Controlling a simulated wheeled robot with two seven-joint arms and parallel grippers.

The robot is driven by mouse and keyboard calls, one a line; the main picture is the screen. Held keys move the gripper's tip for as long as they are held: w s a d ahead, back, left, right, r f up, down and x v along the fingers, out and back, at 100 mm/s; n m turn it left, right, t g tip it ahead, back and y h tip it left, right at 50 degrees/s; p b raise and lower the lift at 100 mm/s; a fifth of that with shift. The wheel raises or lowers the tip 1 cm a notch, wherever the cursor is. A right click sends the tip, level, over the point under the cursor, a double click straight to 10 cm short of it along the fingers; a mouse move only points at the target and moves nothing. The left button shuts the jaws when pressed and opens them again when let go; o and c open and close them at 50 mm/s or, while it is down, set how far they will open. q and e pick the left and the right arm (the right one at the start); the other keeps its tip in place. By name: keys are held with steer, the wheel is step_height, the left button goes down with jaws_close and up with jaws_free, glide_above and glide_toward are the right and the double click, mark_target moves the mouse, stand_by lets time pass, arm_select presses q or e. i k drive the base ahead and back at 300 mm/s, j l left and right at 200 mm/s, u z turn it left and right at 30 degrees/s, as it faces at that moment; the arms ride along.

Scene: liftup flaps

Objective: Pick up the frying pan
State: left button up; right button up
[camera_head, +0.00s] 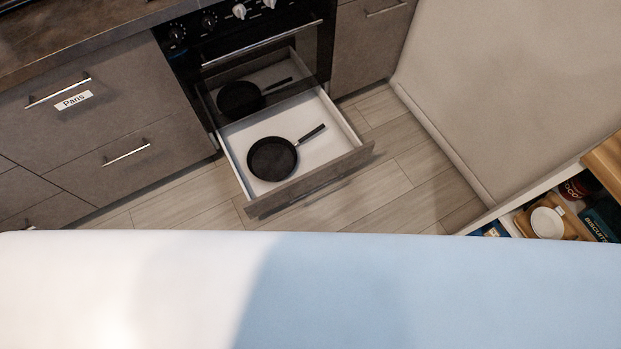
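A black frying pan (272,159) lies in an open white-lined drawer (226,149) below the oven. Its round bowl is toward the drawer's front left, and its dark handle (312,133) points up and to the right. The pan rests on the drawer's white floor. A dark reflection of the pan and drawer shows in the glass oven door (262,75) behind. Neither of my grippers shows in the head view.
A grey cabinet with a "Pans" label (73,100) stands left of the oven. A beige panel (510,80) rises at the right. Another open drawer at the lower right holds a white cup (547,222) and packages. Wooden floor (400,190) surrounds the pan drawer.

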mark_target(270, 159)
steer(key=i+l+z, duration=0.1)
steer(key=i+z, duration=0.15)
steer(key=z, duration=0.25)
steer(key=i+z, duration=0.2)
steer(key=z, duration=0.3)
